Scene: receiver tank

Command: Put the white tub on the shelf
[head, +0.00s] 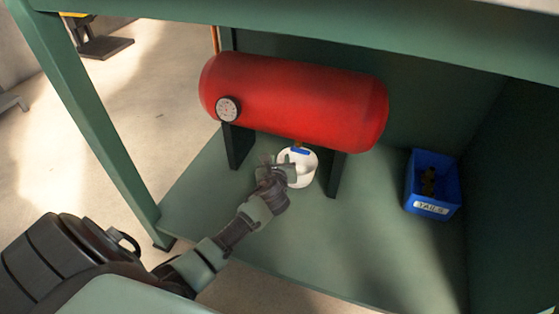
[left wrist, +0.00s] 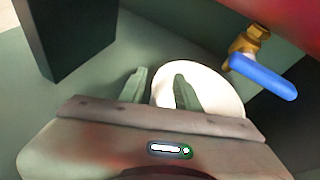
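The white tub (head: 306,173) stands on the green floor panel under the red tank, below the small valve with the blue handle (head: 300,150). My left gripper (head: 274,167) is at the tub's left side. In the left wrist view, the gripper's two fingers (left wrist: 160,90) are apart; the left one is outside the tub (left wrist: 215,88) and the right one overlaps it. The tub's left edge shows between them, and I see no clear grip on it. The tub's inside is mostly hidden. My right gripper is not in view. I cannot tell which surface is the shelf.
The red tank (head: 300,100) with a gauge (head: 228,109) is on dark legs (head: 238,147) close around the tub. The brass valve and blue handle (left wrist: 262,75) hang over the tub's right side. A blue labelled bin (head: 433,184) stands right. Green floor (head: 370,235) before it is clear.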

